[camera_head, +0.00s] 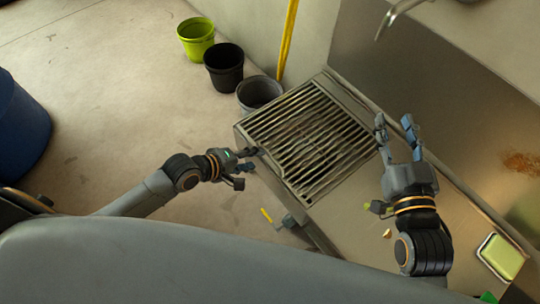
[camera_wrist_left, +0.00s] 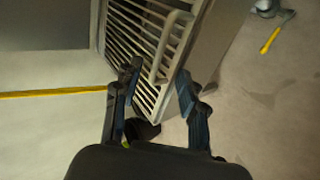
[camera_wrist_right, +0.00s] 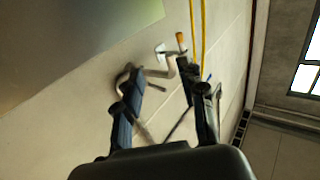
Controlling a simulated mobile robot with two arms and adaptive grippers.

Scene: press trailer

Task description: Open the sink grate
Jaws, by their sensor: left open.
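The metal sink grate (camera_head: 312,139), a frame with many parallel slats, lies flat and closed over the sink in the head view. My right gripper (camera_head: 396,122) is open and empty, just right of the grate above the metal counter.
A green bucket (camera_head: 196,38), a black bucket (camera_head: 224,69) and a grey bucket (camera_head: 259,92) stand on the floor beyond the grate. A yellow pole (camera_head: 289,40) leans there. A tap (camera_head: 396,14) overhangs the counter. A sponge tray (camera_head: 501,258) sits at right.

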